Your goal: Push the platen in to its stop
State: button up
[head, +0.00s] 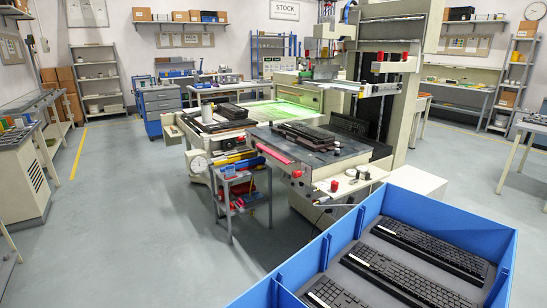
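The printing machine (322,196) stands in the middle of the head view. A dark flat platen (345,151) lies on its near side, jutting toward me, with a black keyboard (303,135) on it. A pink-red bar (275,154) runs along the platen's left front edge. A second bed (184,122) to the left also carries a dark keyboard (222,112). I cannot tell from this view where the platen's stop is. My gripper is not in view.
A blue crate (448,207) with several black keyboards fills the lower right. A small tool cart (245,207) stands close to the machine's left front. A tall column (402,108) rises behind the platen. The grey floor at left is clear. Benches and shelves line the walls.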

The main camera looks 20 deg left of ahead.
aim_at(323, 169)
jog(key=k, duration=0.55)
jog(key=k+u, duration=0.1)
jog(key=u, duration=1.35)
jog(key=i+u, duration=0.35)
jog(key=i, duration=0.3)
jog(key=i+l+u, duration=0.3)
jog(key=i, duration=0.3)
jog(key=i+z, duration=0.15)
jog(key=i, duration=0.8)
jog(key=i+z, duration=0.2)
jog(key=i, duration=0.7)
jog(key=i+l+z, duration=0.15)
jog(key=i+z, duration=0.2)
jog(key=i, duration=0.3)
jog(key=i+z, duration=0.4)
jog(key=i, duration=0.25)
jog(key=i+j+z, duration=0.35)
jog(key=i, duration=0.3)
jog(key=i+z, duration=0.3)
jog(key=i, duration=0.15)
jog(key=i+j+z, duration=0.1)
jog(key=i+z, duration=0.25)
jog(key=i, duration=0.15)
jog(key=i+j+z, duration=0.3)
jog(key=i, duration=0.15)
jog(key=i+l+z, duration=0.15)
jog(key=z, duration=0.3)
jog(key=i+z, duration=0.25)
jog(key=z, duration=0.15)
